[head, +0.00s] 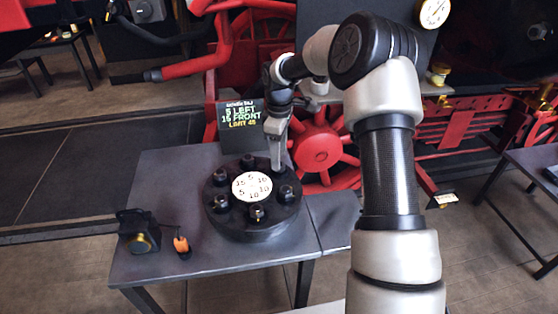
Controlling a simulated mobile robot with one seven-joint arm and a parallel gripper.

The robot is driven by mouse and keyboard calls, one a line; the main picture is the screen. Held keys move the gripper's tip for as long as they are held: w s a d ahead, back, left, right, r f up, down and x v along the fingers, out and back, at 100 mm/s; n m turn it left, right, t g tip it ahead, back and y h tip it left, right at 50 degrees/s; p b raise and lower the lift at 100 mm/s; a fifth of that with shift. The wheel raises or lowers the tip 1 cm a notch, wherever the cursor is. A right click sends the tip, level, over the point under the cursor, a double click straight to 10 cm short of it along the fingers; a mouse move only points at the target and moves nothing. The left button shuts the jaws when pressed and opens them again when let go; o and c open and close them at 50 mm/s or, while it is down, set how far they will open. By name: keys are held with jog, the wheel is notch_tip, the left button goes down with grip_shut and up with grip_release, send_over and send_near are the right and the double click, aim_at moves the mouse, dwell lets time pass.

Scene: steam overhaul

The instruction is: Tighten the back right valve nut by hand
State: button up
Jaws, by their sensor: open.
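A round black valve flange (254,229) sits on a dark table, with several nuts in a ring on top. A white disc (252,187) with printed numbers is at its centre. My gripper (277,166) points down over the back right of the flange, with its fingertips at the back right nut's place. The fingers hide most of that nut, and I cannot tell whether they touch it. The gripper is open. Other nuts show at the back (248,162), right (286,193), front (257,213) and left (220,176).
A small dark sign (240,122) with coloured text stands at the table's back edge, just left of my gripper. A black device (138,231) and an orange-and-black item (181,245) lie at the table's front left. Red wheel (318,150) and machinery stand behind. The table's left part (165,185) is clear.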

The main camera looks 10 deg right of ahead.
jog(key=shift+f, duration=1.25)
jog(key=c, duration=1)
jog(key=shift+c, duration=0.2)
jog(key=shift+m, duration=0.3)
jog(key=m+b, duration=0.1)
jog(key=m, duration=0.4)
jog(key=shift+m, duration=0.4)
jog(key=m, duration=0.6)
jog(key=shift+b, duration=0.4)
